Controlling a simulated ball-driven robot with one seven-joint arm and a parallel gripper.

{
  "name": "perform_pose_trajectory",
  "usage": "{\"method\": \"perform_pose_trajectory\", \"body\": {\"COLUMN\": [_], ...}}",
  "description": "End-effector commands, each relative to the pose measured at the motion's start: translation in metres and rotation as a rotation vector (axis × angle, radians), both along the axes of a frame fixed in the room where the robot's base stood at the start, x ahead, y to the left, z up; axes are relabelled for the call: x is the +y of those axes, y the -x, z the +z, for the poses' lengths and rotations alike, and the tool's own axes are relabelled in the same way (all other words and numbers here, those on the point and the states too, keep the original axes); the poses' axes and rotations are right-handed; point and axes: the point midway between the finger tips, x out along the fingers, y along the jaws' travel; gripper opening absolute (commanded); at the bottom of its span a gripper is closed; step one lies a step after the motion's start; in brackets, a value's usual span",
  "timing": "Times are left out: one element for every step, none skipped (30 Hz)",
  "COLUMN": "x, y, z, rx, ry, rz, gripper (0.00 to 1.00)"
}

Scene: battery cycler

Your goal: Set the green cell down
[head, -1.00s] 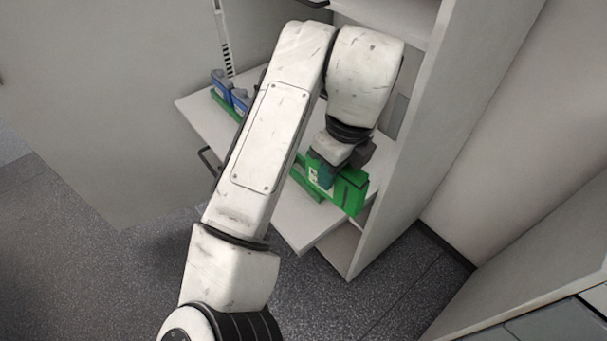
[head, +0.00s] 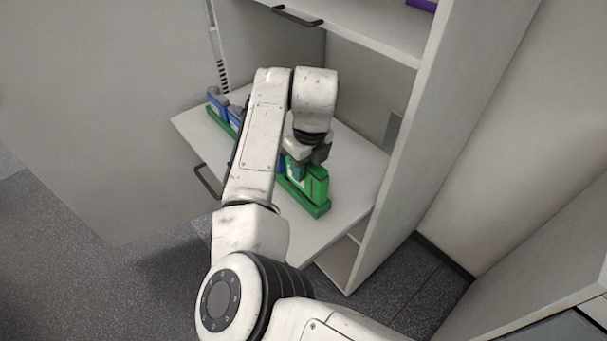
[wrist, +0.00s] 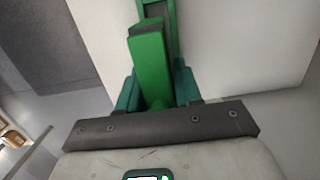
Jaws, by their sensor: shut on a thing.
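The green cell (head: 317,184) is upright, a narrow block with a dark top end. It also shows in the wrist view (wrist: 150,62), between my gripper's teal fingers. My gripper (head: 296,168) is shut on it; its grip also shows in the wrist view (wrist: 157,92). The cell is over or in a long green holder (head: 315,209) lying on the white shelf (head: 350,190). I cannot tell whether the cell's bottom touches the holder. My arm hides the holder's middle part.
Blue cells (head: 217,102) stand at the left end of the green row. A cabinet side wall (head: 408,150) rises close on the right, and an upper shelf (head: 385,32) is above. Bare shelf lies right of the holder.

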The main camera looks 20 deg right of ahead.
Motion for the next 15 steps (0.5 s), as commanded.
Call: {"method": "perform_pose_trajectory", "body": {"x": [0.0,0.0,0.0,0.0,-0.001,-0.001,-0.001,-0.001,-0.001,-0.001,-0.001,0.0,-0.001,-0.001,-0.001], "y": [-0.004,-0.005,-0.006,-0.007,-0.007,-0.008,-0.009,-0.01,-0.012,-0.012,-0.012,-0.012,-0.011,-0.011,-0.01], "z": [-0.002,-0.003,-0.005,-0.005,-0.006,-0.007,-0.009,-0.01,-0.013,-0.016,-0.02,-0.026,-0.03,-0.035,-0.04], "rx": [-0.003,-0.002,-0.002,-0.002,-0.002,-0.002,-0.002,-0.003,-0.002,-0.001,0.0,0.0,0.001,0.001,0.003], "ry": [0.001,0.0,0.0,0.001,0.001,0.001,0.001,0.001,0.0,0.001,0.001,0.001,0.0,0.0,0.0], "rz": [0.0,0.0,0.0,-0.001,-0.001,-0.001,-0.001,0.0,0.0,0.0,0.001,0.001,0.001,0.0,0.0], "gripper": [0.0,0.0,0.0,0.0,0.0,0.0,0.0,0.0,0.0,0.0,0.0,0.0,0.0,0.0,0.0]}}
